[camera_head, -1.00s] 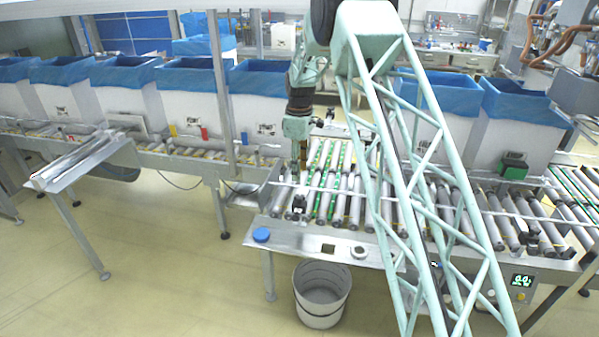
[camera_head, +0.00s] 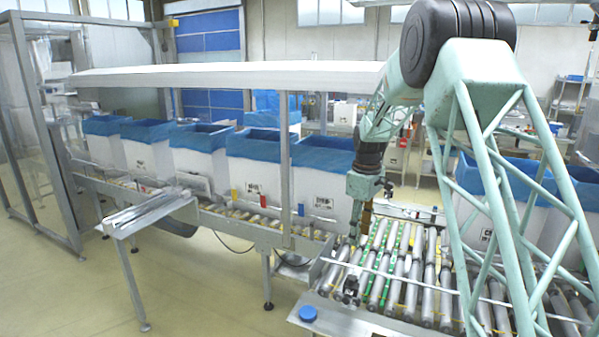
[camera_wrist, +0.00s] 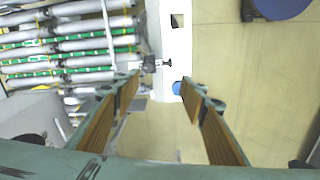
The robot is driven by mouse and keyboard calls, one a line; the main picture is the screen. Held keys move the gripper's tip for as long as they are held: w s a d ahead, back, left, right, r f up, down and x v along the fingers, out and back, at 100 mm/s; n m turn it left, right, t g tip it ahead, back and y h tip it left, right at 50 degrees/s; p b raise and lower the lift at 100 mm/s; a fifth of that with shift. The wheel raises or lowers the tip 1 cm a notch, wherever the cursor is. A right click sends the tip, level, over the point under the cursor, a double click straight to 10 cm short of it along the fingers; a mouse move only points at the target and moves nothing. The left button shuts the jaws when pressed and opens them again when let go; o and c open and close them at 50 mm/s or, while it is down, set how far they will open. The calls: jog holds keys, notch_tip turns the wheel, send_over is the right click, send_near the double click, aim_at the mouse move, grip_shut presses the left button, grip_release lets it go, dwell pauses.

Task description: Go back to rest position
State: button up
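My gripper (camera_wrist: 160,90) is open in the wrist view. Its two fingers with wooden-looking pads stand apart, with nothing between them but a view of the conveyor's metal edge and the floor. In the head view my gripper (camera_head: 359,222) hangs below my green arm, over the left part of the roller conveyor (camera_head: 425,275). Its fingertips are too small there to make out. No object is held.
White boxes with blue liners (camera_head: 259,177) stand in a row on the rear conveyor. A metal side table (camera_head: 150,210) stands at left. A blue button (camera_head: 308,313) sits on the conveyor's front edge. The floor at front left is clear.

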jog(key=s+r+m+t, duration=0.1)
jog(key=s+r+m, duration=0.2)
jog(key=s+r, duration=1)
jog(key=s+r+m+t, duration=0.1)
jog(key=s+r+m, duration=0.1)
jog(key=s+r, duration=1.15)
jog(key=s+f+m, duration=0.1)
jog(key=s+m, duration=0.1)
jog(key=s, duration=1.6)
jog(key=s+f+m+t, duration=0.1)
jog(key=s+f+m, duration=0.1)
jog(key=s, duration=1.6)
jog(key=shift+s+f+m+t, duration=0.25)
jog(key=shift+m+t, duration=0.05)
jog(key=shift+m, duration=0.5)
